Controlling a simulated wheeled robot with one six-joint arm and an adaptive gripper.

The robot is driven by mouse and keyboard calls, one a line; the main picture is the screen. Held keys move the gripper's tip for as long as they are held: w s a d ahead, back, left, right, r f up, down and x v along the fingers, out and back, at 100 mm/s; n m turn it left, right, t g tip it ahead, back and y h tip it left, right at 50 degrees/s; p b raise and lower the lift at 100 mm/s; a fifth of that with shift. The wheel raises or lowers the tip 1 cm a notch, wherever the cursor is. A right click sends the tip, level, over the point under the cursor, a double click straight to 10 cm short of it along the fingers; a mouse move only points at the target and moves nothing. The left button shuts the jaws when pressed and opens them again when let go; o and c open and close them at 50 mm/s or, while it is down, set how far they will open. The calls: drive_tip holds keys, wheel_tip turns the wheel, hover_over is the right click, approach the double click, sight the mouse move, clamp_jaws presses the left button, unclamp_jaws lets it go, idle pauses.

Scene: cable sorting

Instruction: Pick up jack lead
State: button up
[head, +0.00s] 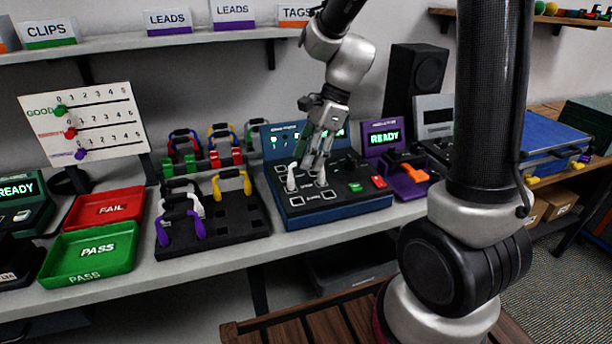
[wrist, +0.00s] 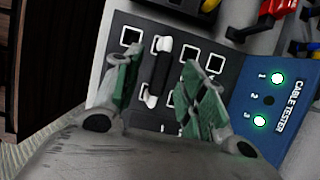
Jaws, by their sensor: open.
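A lead with white plugs and a dark grip, which I take as the jack lead (wrist: 158,72), stands in sockets of the cable tester (wrist: 226,98). In the head view its white plugs (head: 291,181) show on top of the blue-edged tester (head: 340,211). My gripper (head: 311,160) points down over the tester. In the wrist view its green-padded fingers stand apart on either side of the lead's grip, and it is open. I cannot tell whether a finger touches the lead. Tester lights 1 and 3 glow green; light 2 is dark.
A black rack (head: 235,214) with white, purple and yellow leads stands left of the tester. Green PASS (head: 92,256) and red FAIL (head: 106,207) trays lie further left. An orange-and-purple device (head: 408,183) is close on the right. More coloured leads stand behind the rack.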

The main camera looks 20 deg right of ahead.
drive_tip(key=shift+x, duration=1.2)
clamp_jaws()
wheel_tip(320, 180, up, 13)
